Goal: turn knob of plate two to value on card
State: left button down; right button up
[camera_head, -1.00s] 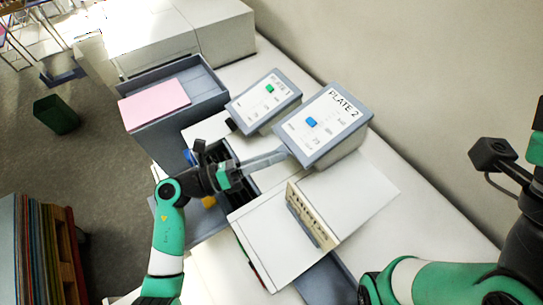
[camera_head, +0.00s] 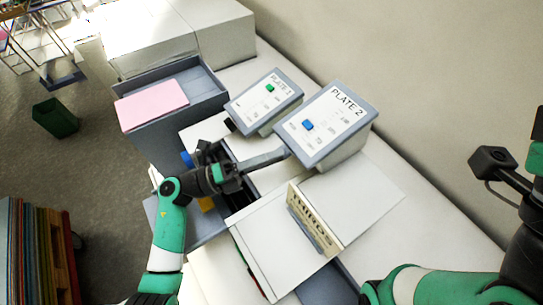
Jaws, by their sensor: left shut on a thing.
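Plate two (camera_head: 345,123) is a grey box with a tilted white face lettered "PLATE 2". A blue square marker (camera_head: 308,125) sits on that face; the small print is too fine to read surely. My left gripper (camera_head: 284,153) reaches the lower left side of plate two and is shut on its knob, which the fingers hide. A pale printed card (camera_head: 309,221) stands tilted on a white board in front; its value is not readable. My right arm shows at lower right, but its fingertips are out of view.
Plate one (camera_head: 262,103), with a green marker and a dark knob (camera_head: 230,125), stands close left of plate two. A grey bin with a pink lid (camera_head: 152,104) is further left. The white table (camera_head: 432,215) is clear on the right towards the wall.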

pick_arm(q)
jog(key=c, duration=0.5)
grip_release()
jog(key=shift+a, duration=0.1)
jog(key=b+v, duration=0.2)
jog(key=v, duration=0.9)
jog(key=shift+s+a+f, duration=0.1)
jog(key=shift+s+a, duration=0.05)
jog(key=shift+a, duration=0.05)
